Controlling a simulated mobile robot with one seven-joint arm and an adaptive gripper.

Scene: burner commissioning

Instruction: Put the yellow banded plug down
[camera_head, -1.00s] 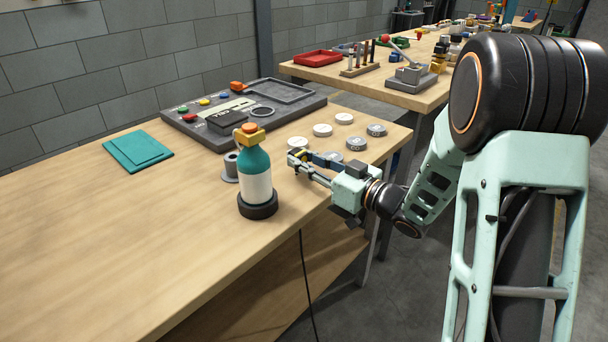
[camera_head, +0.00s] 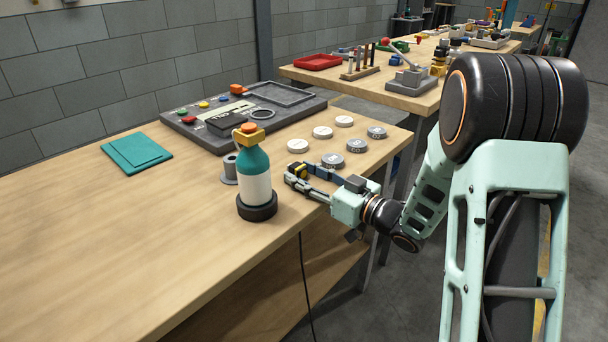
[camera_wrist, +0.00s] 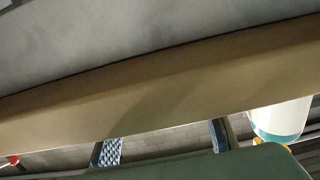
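The yellow banded plug (camera_head: 299,170) is a small yellow and dark piece at the fingertips of my gripper (camera_head: 296,178). It appears to be held between the two fingers, above the near right edge of the wooden table (camera_head: 130,240). In the wrist view, the fingers (camera_wrist: 165,145) stand apart, with their lower parts hidden behind a dark green surface. The plug cannot be made out there. Whether it touches the table is not clear.
A teal and white bottle (camera_head: 256,187) with a yellow top stands left of my gripper. A grey spool (camera_head: 229,168) is behind it. Several round discs (camera_head: 333,160) lie just beyond my gripper. A grey control panel (camera_head: 215,132) lies further back.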

